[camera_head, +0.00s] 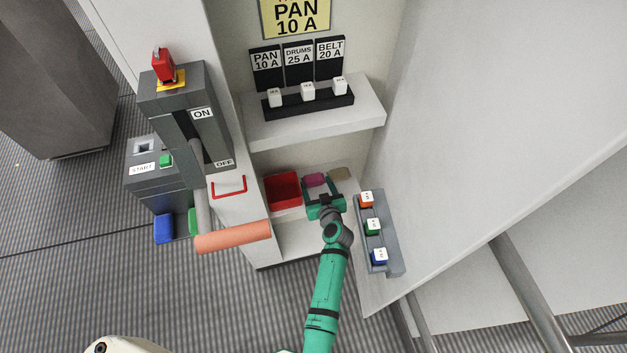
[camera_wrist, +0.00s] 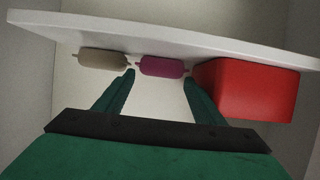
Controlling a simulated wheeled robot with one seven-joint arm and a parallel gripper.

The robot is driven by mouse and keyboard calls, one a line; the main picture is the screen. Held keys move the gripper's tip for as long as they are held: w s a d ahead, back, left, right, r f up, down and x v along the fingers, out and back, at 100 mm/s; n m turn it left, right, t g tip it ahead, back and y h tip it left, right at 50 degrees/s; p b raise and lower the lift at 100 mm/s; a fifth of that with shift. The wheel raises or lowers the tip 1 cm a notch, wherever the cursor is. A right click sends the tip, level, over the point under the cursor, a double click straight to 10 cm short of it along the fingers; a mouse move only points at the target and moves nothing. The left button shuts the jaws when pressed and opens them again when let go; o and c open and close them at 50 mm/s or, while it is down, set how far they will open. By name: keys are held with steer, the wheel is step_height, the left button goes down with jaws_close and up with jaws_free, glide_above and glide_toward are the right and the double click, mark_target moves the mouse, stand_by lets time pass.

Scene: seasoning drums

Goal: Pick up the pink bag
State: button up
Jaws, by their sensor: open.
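The pink bag (camera_head: 315,180) lies on the lower shelf of the cabinet, between a red bin and a tan bag. In the wrist view the pink bag (camera_wrist: 162,67) shows as a magenta roll with narrow ends, just beyond and between my fingertips. My gripper (camera_head: 322,197) reaches into the lower shelf space, and its open green fingers (camera_wrist: 158,76) point at the bag. Nothing is between the fingers close to the palm. I cannot tell whether a fingertip touches the bag.
The red bin (camera_wrist: 246,90) stands close to the right finger, and the tan bag (camera_wrist: 102,60) lies near the left finger. The upper shelf (camera_head: 318,124) hangs over this space. A grey panel with colored blocks (camera_head: 380,235) is right of my arm; an orange handle (camera_head: 233,236) is left.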

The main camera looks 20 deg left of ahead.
mark_target(314, 178)
steer(key=shift+x, duration=2.4)
steer(key=shift+c, duration=0.3)
steer(key=c, duration=0.7)
steer(key=shift+o, duration=0.2)
steer(key=shift+r, duration=0.15)
